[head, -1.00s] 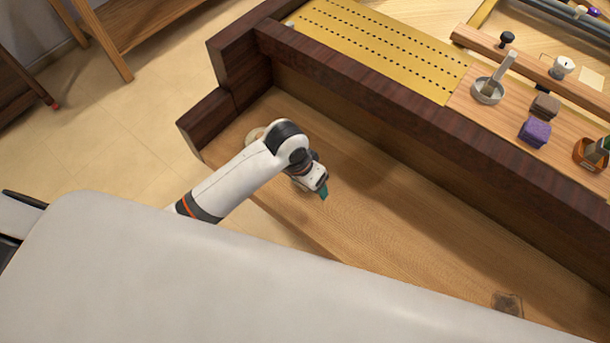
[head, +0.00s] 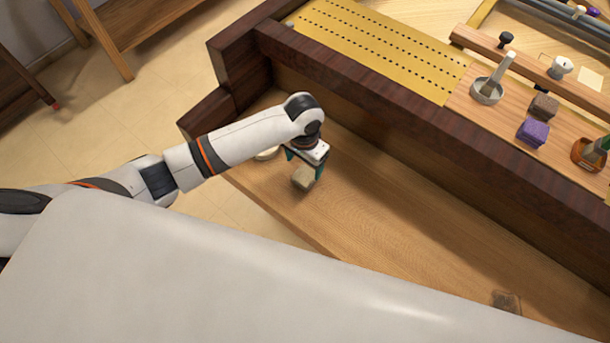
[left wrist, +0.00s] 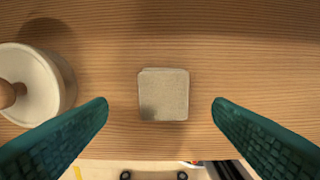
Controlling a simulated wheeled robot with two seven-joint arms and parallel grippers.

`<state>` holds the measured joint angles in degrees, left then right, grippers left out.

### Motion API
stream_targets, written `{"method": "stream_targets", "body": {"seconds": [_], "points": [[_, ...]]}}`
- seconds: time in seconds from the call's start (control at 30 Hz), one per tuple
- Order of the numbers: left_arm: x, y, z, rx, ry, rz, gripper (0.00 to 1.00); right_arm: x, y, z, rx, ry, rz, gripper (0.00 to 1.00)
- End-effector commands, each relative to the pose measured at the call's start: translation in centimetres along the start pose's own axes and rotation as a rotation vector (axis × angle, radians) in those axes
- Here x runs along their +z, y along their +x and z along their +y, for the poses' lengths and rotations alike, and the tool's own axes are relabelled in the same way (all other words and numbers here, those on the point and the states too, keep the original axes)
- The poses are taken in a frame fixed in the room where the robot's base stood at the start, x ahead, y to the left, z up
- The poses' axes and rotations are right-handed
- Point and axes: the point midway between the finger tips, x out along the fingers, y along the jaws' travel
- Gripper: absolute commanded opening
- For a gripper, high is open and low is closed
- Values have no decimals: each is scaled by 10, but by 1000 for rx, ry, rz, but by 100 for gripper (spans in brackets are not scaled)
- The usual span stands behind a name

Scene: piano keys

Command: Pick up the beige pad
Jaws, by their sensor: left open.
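The beige pad (head: 304,178) is a small square block lying on the wooden keybed. In the left wrist view the pad (left wrist: 163,94) lies flat, centred between the fingers and a little ahead of them. My left gripper (head: 303,168) is above the pad, pointing down. Its two green fingers stand wide apart in the left wrist view (left wrist: 160,112), with bare wood on both sides of the pad. The gripper is open and holds nothing. My right gripper does not show.
A round cream lidded pot (left wrist: 30,84) with a wooden knob stands left of the pad. A dark wooden wall (head: 420,105) rises behind the keybed. A purple block (head: 533,131) and a brown block (head: 544,106) sit on the upper shelf. The keybed to the right is mostly clear.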

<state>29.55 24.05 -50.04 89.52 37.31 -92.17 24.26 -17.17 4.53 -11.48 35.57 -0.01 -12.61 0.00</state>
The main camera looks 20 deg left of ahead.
Motion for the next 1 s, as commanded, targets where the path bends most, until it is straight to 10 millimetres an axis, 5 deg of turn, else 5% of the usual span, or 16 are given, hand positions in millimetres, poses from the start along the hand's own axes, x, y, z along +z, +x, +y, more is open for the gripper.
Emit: {"method": "stream_targets", "body": {"seconds": [0.3, 0.57, 0.9, 1.0], "points": [[-2, 43, -4, 1, 1, 2, 75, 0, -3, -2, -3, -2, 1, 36], [-1, 47, -4, 1, 1, 0, 75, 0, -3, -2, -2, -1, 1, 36], [-1, 47, -4, 1, 1, 0, 26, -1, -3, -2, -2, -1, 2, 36], [-1, 47, -4, 1, 1, 0, 26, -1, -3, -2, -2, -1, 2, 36]]}}
